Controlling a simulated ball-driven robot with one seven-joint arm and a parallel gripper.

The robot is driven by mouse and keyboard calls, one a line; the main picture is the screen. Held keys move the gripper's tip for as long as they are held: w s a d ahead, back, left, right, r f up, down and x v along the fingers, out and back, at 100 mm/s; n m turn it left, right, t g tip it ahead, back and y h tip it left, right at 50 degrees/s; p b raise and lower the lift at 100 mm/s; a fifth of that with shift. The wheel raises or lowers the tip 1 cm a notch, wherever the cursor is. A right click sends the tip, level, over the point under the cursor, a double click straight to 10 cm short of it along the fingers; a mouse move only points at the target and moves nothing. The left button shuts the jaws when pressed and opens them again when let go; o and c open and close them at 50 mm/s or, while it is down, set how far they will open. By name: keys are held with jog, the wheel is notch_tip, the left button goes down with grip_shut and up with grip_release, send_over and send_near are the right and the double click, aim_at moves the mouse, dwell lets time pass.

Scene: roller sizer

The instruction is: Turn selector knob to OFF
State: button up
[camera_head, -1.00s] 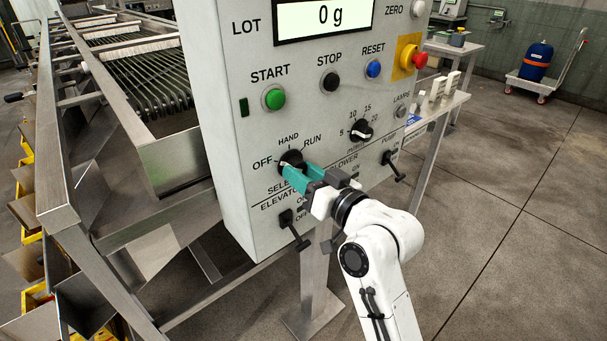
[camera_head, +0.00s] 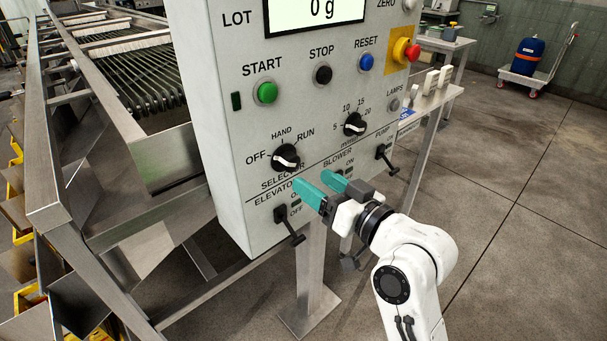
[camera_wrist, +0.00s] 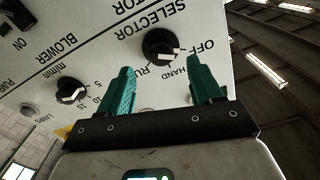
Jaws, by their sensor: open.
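The selector knob (camera_head: 286,157) is black with a white pointer bar, on the light grey panel (camera_head: 225,150). OFF is at its left, HAND above and RUN at upper right. The white bar lies nearly level, along the OFF direction. In the wrist view the knob (camera_wrist: 160,48) appears upside down, its white mark toward OFF. My gripper (camera_head: 314,182) has teal fingers spread apart and empty, below and right of the knob in the head view. It is clear of the knob. In the wrist view the open fingers (camera_wrist: 159,68) point toward the panel.
The elevator switch (camera_head: 288,223) sits below the knob, close to my gripper. The m/min dial (camera_head: 354,124) and pump switch (camera_head: 386,156) are to the right. START (camera_head: 266,93), STOP (camera_head: 323,75) and RESET (camera_head: 366,62) buttons are above. Open floor lies right.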

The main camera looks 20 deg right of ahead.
jog(key=shift+v, duration=2.25)
jog(key=s+f+g+h+p, duration=0.1)
jog(key=s+f+g, duration=0.35)
jog(key=f, duration=0.35)
jog(key=s+f+g+h+p, duration=0.2)
jog(key=s+f+g, duration=0.25)
jog(key=f, duration=0.45)
jog(key=s+d+f+g+h+p, duration=0.1)
jog(key=s+d+f+g, duration=0.1)
jog(key=s, duration=0.7)
jog(key=s+d+f+m+g+h, duration=0.1)
jog(key=s+f+g, duration=0.4)
jog(key=s, duration=0.5)
jog(key=shift+d+f+h+p, duration=0.4)
jog(key=shift+d+f, duration=0.3)
jog(key=shift+d, duration=0.05)
